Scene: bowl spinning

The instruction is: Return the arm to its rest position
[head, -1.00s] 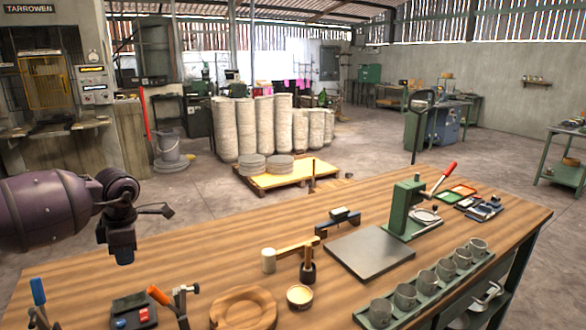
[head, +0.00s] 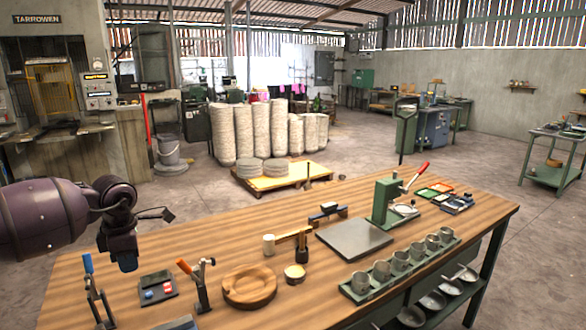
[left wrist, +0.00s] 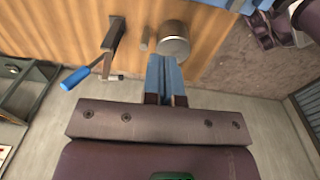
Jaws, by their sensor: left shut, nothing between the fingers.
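My left arm comes in from the left in the head view, dark purple, over the left end of the wooden workbench (head: 200,250). Its gripper (head: 128,264) points down with blue fingertips. In the left wrist view the blue fingers (left wrist: 165,75) are together with nothing between them. The gripper is apart from the tools on the bench. My right gripper cannot be made out in either view.
Toggle clamps with blue (head: 88,264) and orange (head: 184,266) handles stand below and beside the gripper. A round wooden dish (head: 249,287), a green press (head: 386,200) and a tray of grey cups (head: 400,268) are farther right.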

